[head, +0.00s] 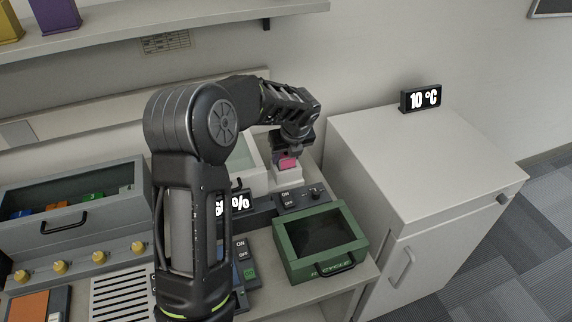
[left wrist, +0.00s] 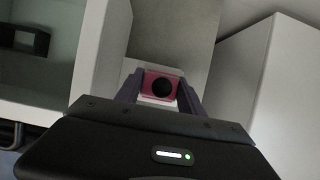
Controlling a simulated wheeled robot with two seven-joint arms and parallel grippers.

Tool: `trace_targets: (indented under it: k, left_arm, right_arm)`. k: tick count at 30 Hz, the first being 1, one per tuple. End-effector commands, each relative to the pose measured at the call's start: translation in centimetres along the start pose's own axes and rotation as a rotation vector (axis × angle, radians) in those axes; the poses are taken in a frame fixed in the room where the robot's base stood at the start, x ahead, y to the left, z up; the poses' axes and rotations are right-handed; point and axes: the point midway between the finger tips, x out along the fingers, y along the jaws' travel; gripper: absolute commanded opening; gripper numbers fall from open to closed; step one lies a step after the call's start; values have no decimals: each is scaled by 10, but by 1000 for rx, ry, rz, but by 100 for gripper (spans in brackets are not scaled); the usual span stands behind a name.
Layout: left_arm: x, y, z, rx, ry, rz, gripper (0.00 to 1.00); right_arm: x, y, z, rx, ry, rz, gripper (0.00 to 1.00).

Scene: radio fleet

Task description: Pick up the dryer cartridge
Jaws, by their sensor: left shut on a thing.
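The dryer cartridge, a small pink block (head: 288,163), is at my left gripper (head: 289,158), above a white stand (head: 288,177) behind the ON/OFF panel. In the left wrist view the pink cartridge (left wrist: 159,87), with a dark round spot on its face, is between the two fingers (left wrist: 160,90). My left gripper is shut on it. I cannot tell whether the cartridge still touches the white stand. My right gripper is not in view.
A green box with a dark window (head: 320,235) stands in front. A white cabinet (head: 420,150) bearing a 10 °C display (head: 420,98) is at the right. A grey case (head: 70,205) is at the left. A shelf (head: 170,30) runs above.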

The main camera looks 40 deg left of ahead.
Motion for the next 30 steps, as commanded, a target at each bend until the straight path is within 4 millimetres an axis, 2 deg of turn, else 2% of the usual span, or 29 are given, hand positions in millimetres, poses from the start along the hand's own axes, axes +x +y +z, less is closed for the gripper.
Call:
trace_targets:
  k: [2, 14, 23, 26, 30]
  left_arm:
    - [0, 0, 0, 0, 0, 0, 33]
    - [0, 0, 0, 0, 0, 0, 1]
    - [-3, 0, 2, -1, -1, -2, 0]
    - [-10, 0, 6, -2, -2, -2, 0]
    - [-30, -1, 15, -2, -4, -4, 0]
  right_arm:
    - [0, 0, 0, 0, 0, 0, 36]
    - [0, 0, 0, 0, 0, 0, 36]
    - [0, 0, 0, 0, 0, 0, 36]
    - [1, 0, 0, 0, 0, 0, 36]
    - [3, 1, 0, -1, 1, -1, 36]
